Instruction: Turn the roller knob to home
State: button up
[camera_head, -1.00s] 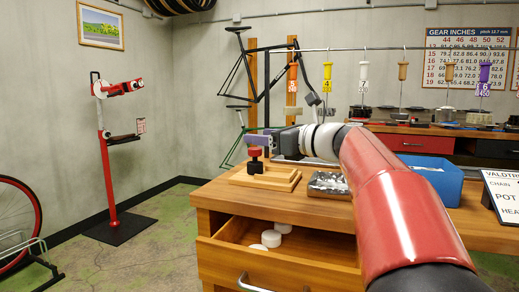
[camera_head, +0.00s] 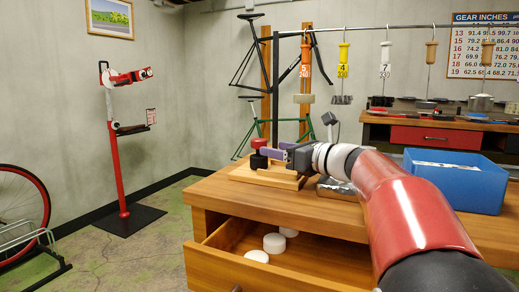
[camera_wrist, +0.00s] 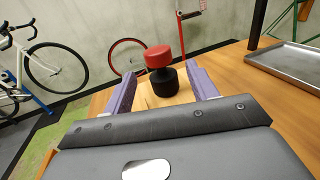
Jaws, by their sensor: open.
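The roller knob (camera_wrist: 159,57), red on top with a black body below, stands ahead of my gripper in the wrist view. In the head view the red knob (camera_head: 258,143) sits on a wooden base (camera_head: 262,176) at the bench's left back corner. My gripper (camera_wrist: 160,88) has purple fingers, held apart, with the knob's black body at or just beyond the gap between their tips. In the head view my gripper (camera_head: 272,152) is level with the knob, close on its right. I cannot tell whether a finger touches it. The knob's far side is hidden.
The wooden bench (camera_head: 240,200) has an open drawer (camera_head: 275,262) with white pucks (camera_head: 274,243). A blue bin (camera_head: 455,183) stands on the bench's right. A metal tray (camera_wrist: 285,65) lies right in the wrist view. Tagged handles hang from a rail (camera_head: 360,28) behind.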

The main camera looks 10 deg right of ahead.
aim_at(259, 145)
jog(key=x, duration=0.6)
jog(key=shift+w+a+r+p, duration=0.1)
jog(key=shift+w+a+p, duration=0.1)
jog(key=shift+a+p, duration=0.1)
jog(key=c, duration=1)
jog(key=shift+o, duration=0.2)
jog(key=shift+m+t+h, duration=0.3)
jog(key=shift+h, duration=0.1)
jog(key=m+t+h+b, duration=0.1)
jog(key=m+h, duration=0.1)
jog(key=h, duration=0.1)
jog(key=m+t+h+b, duration=0.1)
jog(key=m+h+b, duration=0.1)
jog(key=h, duration=0.1)
jog(key=shift+a+t, duration=0.1)
jog(key=shift+t, duration=0.2)
jog(key=shift+m+h+b, duration=0.45)
jog(key=shift+m+h, duration=0.55)
jog(key=shift+h, duration=0.4)
jog(key=shift+m+h, duration=0.6)
jog(key=shift+h, duration=0.3)
